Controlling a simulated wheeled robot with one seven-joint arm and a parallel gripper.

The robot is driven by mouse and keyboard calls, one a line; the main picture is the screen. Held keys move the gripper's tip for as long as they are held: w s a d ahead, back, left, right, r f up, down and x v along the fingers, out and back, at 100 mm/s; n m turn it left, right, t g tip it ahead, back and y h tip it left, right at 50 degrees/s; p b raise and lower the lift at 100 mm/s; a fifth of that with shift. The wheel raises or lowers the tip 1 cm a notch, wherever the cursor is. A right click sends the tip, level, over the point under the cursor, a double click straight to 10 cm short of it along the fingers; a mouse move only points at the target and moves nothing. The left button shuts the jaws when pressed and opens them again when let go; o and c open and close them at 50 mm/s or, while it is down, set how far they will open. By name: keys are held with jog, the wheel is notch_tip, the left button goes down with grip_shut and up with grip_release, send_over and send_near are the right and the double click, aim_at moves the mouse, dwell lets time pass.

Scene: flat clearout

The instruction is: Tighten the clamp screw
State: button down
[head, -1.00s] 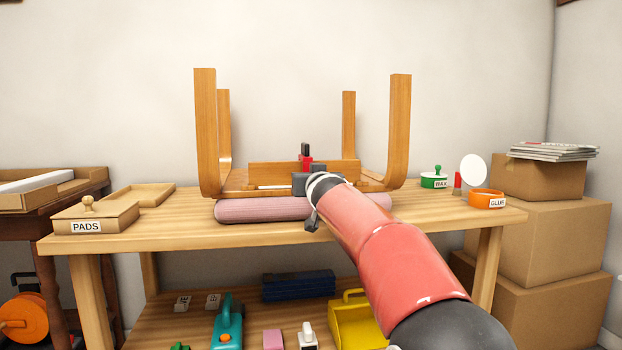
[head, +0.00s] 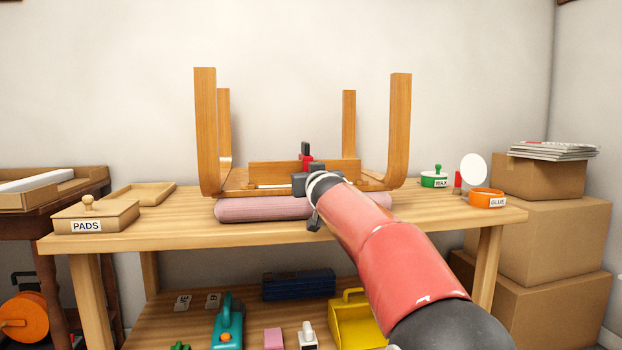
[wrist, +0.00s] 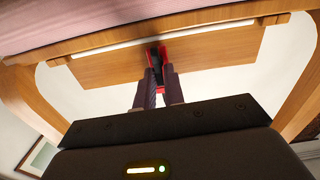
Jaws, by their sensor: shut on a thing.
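A red and black clamp (head: 306,155) sits on the wooden rail (head: 270,172) of an upside-down wooden stool or chair frame (head: 205,130). In the wrist view the clamp (wrist: 163,88) shows red around a dark part, against the rail (wrist: 110,66). My gripper (wrist: 157,78) is at the clamp, its two fingers close together and shut on a part of it, which I take to be the screw. The fingers and my arm hide most of that part. A thin white strip (wrist: 160,33) runs along the rail's edge.
The frame rests on a pink cushion (head: 250,209) on the wooden workbench (head: 150,235). A PADS box (head: 105,218) is at left; a green WAX tin (head: 434,180) and an orange GLUE tub (head: 487,198) are at right. Cardboard boxes (head: 545,240) stand beside the bench.

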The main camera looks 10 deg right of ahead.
jog(key=shift+n, duration=0.6)
jog(key=shift+a+f+n, duration=0.2)
jog(key=shift+n, duration=2.15)
jog(key=shift+a+f+n, duration=0.15)
jog(key=shift+f+n, duration=0.05)
jog(key=shift+n, duration=2.2)
jog(key=shift+a+f+n, duration=0.2)
jog(key=shift+n, duration=2.45)
jog(key=c, duration=1.6)
grip_release()
jog(key=shift+o, duration=0.2)
jog(key=shift+s, duration=0.1)
